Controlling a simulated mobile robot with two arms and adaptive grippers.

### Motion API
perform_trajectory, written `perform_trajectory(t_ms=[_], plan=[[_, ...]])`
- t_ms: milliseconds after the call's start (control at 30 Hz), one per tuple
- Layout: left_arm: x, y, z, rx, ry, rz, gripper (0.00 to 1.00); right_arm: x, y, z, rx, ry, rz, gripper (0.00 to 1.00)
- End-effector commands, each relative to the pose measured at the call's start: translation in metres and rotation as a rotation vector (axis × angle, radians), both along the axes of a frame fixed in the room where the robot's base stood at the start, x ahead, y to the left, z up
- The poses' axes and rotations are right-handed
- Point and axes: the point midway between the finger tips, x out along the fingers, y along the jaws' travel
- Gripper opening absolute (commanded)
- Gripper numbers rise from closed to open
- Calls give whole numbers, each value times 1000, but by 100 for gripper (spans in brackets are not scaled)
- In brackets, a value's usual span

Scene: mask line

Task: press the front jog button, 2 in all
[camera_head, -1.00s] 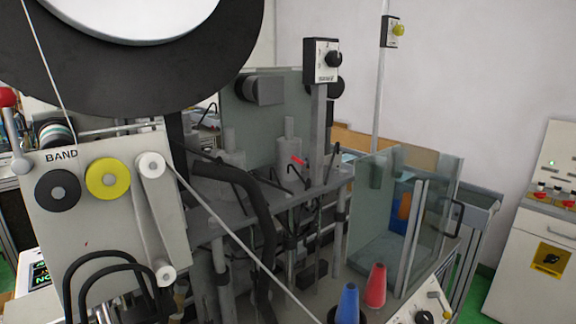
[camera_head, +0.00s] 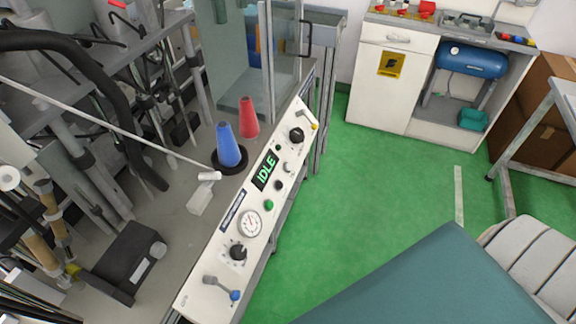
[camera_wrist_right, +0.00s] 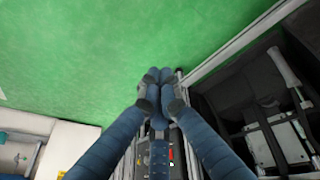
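In the head view, a white sloped control panel (camera_head: 200,285) runs along the machine's front edge. It carries a green-lit display (camera_head: 266,170) reading IDLE, a green button (camera_head: 269,205), small dark buttons, a dial gauge (camera_head: 248,223), black knobs (camera_head: 238,252), and a lever with a blue knob (camera_head: 235,295). I cannot tell which control is the front jog button; the labels are too small. My right gripper (camera_wrist_right: 160,76) shows only in the right wrist view. Its blue fingers meet at the tips, with nothing visible between them, above green floor. My left gripper is not in view.
Blue (camera_head: 229,146) and red (camera_head: 249,118) cones stand behind the panel, beside a glass enclosure (camera_head: 285,50). A white cabinet (camera_head: 385,95) stands at the back. Green floor (camera_head: 375,180) is open right of the panel. A teal flat surface (camera_head: 430,285) fills the lower right.

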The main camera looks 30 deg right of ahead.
Motion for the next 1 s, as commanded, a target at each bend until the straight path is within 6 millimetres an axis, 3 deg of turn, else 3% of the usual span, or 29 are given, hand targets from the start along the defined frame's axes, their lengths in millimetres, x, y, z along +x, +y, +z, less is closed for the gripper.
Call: perform_trajectory(t_ms=[33,200,500,800,1000], plan=[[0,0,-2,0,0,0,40,23,-10,11,-13,-42,6,0],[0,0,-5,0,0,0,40,91,-36,56,-52,-172,27,0],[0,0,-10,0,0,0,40,194,-75,157,-133,-399,77,0],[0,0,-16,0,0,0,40,271,-98,282,-226,-627,143,0],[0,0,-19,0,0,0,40,300,-102,355,-281,-747,185,0]])
